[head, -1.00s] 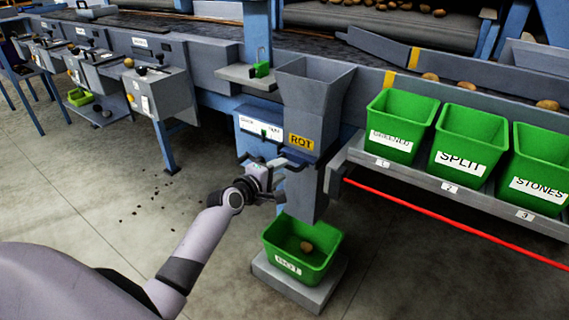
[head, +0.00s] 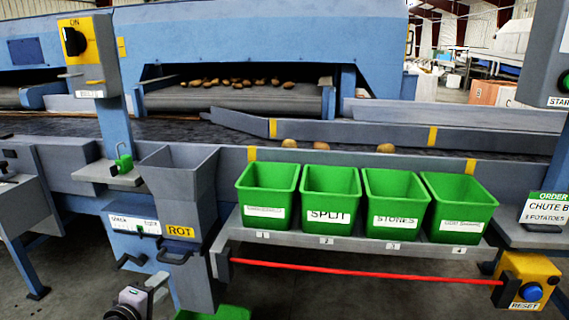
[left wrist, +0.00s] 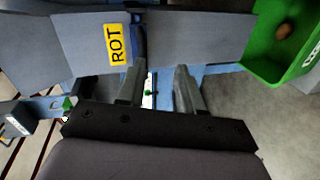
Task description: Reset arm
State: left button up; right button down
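My left gripper (head: 152,288) is low at the left of the head view, just left of the grey ROT chute (head: 190,190). In the left wrist view the gripper (left wrist: 158,78) has its two fingers apart with nothing held between them. The chute's yellow ROT label (left wrist: 117,45) lies just beyond the fingers there. My right gripper is in neither view.
A green bin (left wrist: 262,45) with a potato stands by the chute's lower end. Several green bins, including SPLIT (head: 330,195), sit on a shelf (head: 350,245) with a red bar (head: 365,270) below. A yellow RESET box (head: 528,280) with a blue button is at lower right.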

pick_arm(q)
jog(key=s+d+f+m+g, duration=0.2)
jog(key=s+d+f+m, duration=0.3)
jog(key=s, duration=0.4)
jog(key=s+d+f+m+g+h, duration=0.1)
jog(key=s+d+f+m, duration=0.1)
jog(key=s+d+m, duration=0.35)
jog(key=s+d+f+m+g, duration=0.2)
jog(key=s+d+f+m, duration=0.15)
jog(key=s+m, duration=0.55)
jog(key=s+a+r+n+p, duration=0.1)
jog(key=s+r+p, duration=0.3)
jog(key=r+p, duration=1)
jog(key=p, duration=0.3)
jog(key=shift+a+n, duration=0.15)
jog(key=shift+n, duration=0.2)
